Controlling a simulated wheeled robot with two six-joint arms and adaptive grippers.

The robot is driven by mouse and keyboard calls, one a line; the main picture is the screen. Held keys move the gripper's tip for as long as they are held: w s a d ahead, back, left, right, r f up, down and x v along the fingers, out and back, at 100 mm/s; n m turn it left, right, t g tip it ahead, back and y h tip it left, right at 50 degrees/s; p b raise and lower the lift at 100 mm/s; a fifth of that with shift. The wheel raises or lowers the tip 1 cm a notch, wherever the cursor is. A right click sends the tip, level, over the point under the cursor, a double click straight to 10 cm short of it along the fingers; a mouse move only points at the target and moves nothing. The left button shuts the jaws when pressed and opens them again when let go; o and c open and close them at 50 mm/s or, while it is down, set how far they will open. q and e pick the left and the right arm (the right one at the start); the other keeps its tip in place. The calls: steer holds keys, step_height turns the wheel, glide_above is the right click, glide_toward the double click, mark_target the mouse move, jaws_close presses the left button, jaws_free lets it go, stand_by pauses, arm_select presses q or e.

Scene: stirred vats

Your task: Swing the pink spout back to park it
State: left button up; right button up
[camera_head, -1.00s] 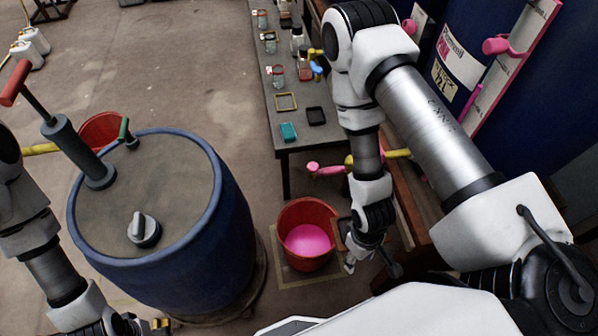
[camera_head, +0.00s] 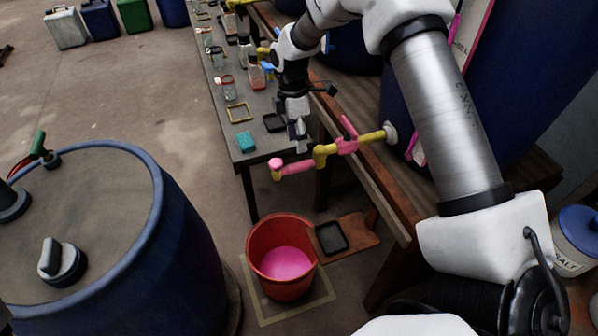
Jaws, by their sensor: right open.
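The pink spout (camera_head: 297,167) reaches out to the left from a yellow pipe (camera_head: 372,138) on the dark blue vat (camera_head: 398,112). A pink knob caps its outer end, and a pink lever (camera_head: 347,127) stands up at the valve. My right gripper (camera_head: 298,133) is open and points down, just behind and above the spout in the picture, near the bench corner. I cannot tell whether it touches the spout. Below the spout, lower in the picture, a red bucket (camera_head: 255,240) holds pink liquid (camera_head: 285,263). My left gripper is out of view.
A grey bench (camera_head: 262,147) with jars, a yellow frame (camera_head: 240,113) and a teal box (camera_head: 246,142) lies behind. A blue drum (camera_head: 150,255) stands at left. A wooden stand (camera_head: 362,168) runs below the vat. Floor is open at the upper left.

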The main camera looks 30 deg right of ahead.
mark_target(299, 163)
steer(key=f, duration=0.2)
steer(key=s+f, duration=0.1)
steer(key=f, duration=0.4)
steer(key=shift+s+a, duration=0.2)
steer(key=shift+s, duration=0.05)
jaws_close()
